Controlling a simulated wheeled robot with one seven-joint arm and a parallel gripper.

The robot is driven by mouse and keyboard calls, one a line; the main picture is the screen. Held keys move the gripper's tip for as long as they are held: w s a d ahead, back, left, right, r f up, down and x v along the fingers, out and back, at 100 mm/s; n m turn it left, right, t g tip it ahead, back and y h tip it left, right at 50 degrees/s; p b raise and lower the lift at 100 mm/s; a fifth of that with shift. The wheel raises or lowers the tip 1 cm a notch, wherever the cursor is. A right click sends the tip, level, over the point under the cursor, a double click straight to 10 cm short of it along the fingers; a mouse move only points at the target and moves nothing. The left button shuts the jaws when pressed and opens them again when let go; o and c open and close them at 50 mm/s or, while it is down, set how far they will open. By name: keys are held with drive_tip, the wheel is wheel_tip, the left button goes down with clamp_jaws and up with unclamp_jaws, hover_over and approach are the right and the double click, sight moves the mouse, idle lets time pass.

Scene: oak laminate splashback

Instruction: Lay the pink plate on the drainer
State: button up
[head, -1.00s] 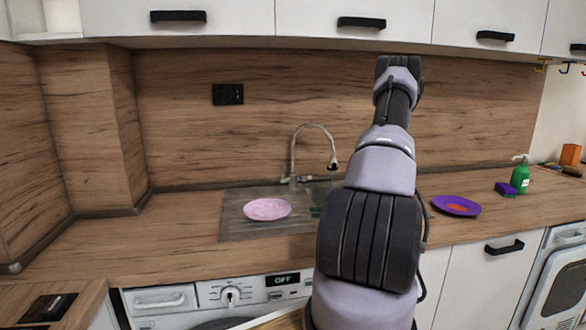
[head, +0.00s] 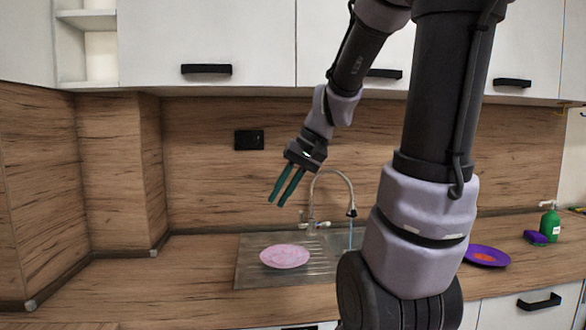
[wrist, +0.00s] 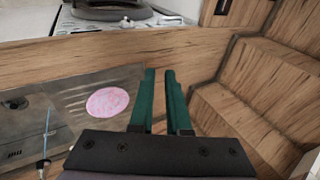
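The pink plate (head: 285,256) lies flat on the left part of the steel sink unit, on its ridged drainer (head: 322,262). It also shows in the wrist view (wrist: 107,102), left of my fingers. My gripper (head: 278,202) is up in the air above the plate, in front of the splashback, its two green fingers pointing down and left. The fingers are apart, with nothing between them; the gap also shows in the wrist view (wrist: 160,72). The gripper does not touch the plate.
The tap (head: 330,190) stands behind the sink, with a thin blue streak under its spout. My arm hides the sink's right side. A purple plate (head: 487,256) with orange on it, a purple sponge (head: 536,237) and a green bottle (head: 549,222) are at right. The left counter is clear.

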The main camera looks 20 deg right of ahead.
drive_tip(key=s+r+t+h, duration=0.3)
drive_tip(key=s+r, duration=0.3)
drive_tip(key=shift+s+r+m+t, duration=0.3)
drive_tip(key=shift+s+r+t, duration=0.05)
drive_tip(key=shift+r+t, duration=0.05)
drive_tip(key=shift+c, duration=0.3)
idle(0.6)
